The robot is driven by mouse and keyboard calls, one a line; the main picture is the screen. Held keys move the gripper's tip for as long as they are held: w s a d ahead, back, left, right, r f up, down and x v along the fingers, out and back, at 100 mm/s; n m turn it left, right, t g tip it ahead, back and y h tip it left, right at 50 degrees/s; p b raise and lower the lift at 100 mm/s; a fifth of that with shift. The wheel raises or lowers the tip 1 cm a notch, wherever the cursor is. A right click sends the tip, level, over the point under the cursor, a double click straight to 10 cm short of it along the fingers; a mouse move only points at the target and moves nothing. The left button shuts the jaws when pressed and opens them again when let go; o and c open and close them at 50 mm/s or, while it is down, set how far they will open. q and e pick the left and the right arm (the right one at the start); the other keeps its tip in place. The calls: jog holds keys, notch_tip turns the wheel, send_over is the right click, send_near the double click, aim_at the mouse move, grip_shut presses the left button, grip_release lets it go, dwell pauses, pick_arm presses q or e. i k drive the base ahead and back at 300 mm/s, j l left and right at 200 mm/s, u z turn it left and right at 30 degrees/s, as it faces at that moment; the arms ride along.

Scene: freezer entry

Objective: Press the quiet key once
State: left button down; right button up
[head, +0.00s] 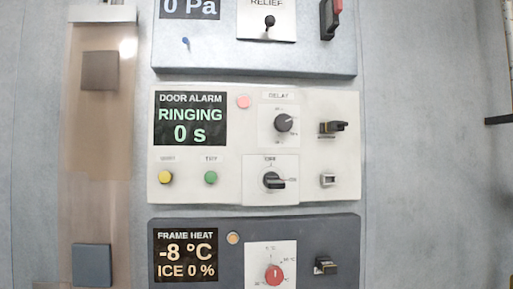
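The white door alarm panel (240,142) is in the middle of the head view. Its display (191,118) reads "DOOR ALARM, RINGING, 0 s". A yellow round key (166,177) sits at its lower left, under a small blurred label that looks like "QUIET". A green round key (211,178) sits just right of it, its label also too blurred to read surely. A pink-red lamp (243,102) is right of the display. Neither of my grippers is in view, and nothing covers the keys.
The alarm panel also carries a delay knob (283,123), a lower selector (273,180), a black lever (332,128) and a small switch (328,180). A relief panel (210,57) is above and a dark frame heat panel (300,229) below.

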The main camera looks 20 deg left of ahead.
aim_at(165, 176)
jog(key=u, duration=1.3)
jog(key=l+u, duration=0.15)
jog(key=l, duration=0.6)
jog(key=k+l+u, duration=0.1)
jog(key=l, duration=0.65)
jog(key=l+u, duration=0.15)
jog(key=l, duration=0.6)
jog(key=k, duration=0.05)
